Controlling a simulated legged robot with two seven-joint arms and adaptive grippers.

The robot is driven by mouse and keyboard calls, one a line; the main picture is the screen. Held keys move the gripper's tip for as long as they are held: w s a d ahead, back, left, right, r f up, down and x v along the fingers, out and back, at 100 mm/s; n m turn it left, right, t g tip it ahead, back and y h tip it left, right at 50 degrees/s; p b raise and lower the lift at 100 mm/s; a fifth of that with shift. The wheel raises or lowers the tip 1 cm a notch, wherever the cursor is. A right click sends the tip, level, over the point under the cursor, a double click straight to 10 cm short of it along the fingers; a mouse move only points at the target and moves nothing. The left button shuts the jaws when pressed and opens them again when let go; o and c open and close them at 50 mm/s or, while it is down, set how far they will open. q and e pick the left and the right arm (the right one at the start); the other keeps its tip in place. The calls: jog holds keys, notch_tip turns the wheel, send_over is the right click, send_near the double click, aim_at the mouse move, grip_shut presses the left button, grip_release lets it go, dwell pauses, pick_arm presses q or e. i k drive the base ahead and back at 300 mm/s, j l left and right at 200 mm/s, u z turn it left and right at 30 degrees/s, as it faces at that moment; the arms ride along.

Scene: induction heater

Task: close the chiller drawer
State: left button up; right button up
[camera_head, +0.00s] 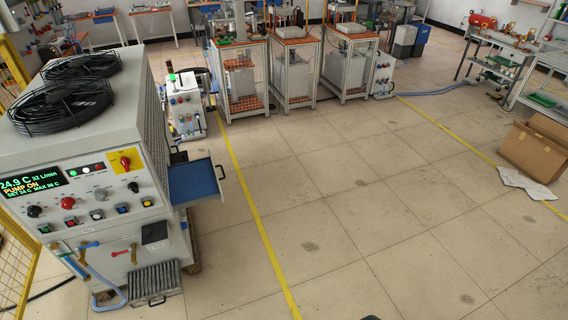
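The chiller (85,150) is a large grey cabinet at the left, with black fans on top and a lit green display (30,186) on its front panel. Its blue drawer (194,179) sticks out from the right side of the cabinet and stands open. A dark handle (222,172) is on the drawer's outer end. Neither of my grippers is clearly in view. A small dark shape (371,318) touches the bottom edge, too little to identify.
A grey ribbed tray (153,284) with a handle juts out low at the chiller's front. A hose (110,288) hangs beside it. A small machine (185,106) stands behind the drawer. The tiled floor (350,190) is clear right of the chiller. A cardboard box (536,148) lies far right.

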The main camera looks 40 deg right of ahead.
aim_at(196, 182)
jog(key=k+l+z, duration=0.1)
jog(key=l, duration=0.95)
jog(key=k+l+z, duration=0.1)
jog(key=l, duration=0.95)
jog(key=i+l+u, duration=0.1)
jog(key=i, duration=0.3)
jog(key=i+l+u, duration=0.1)
jog(key=i, duration=0.3)
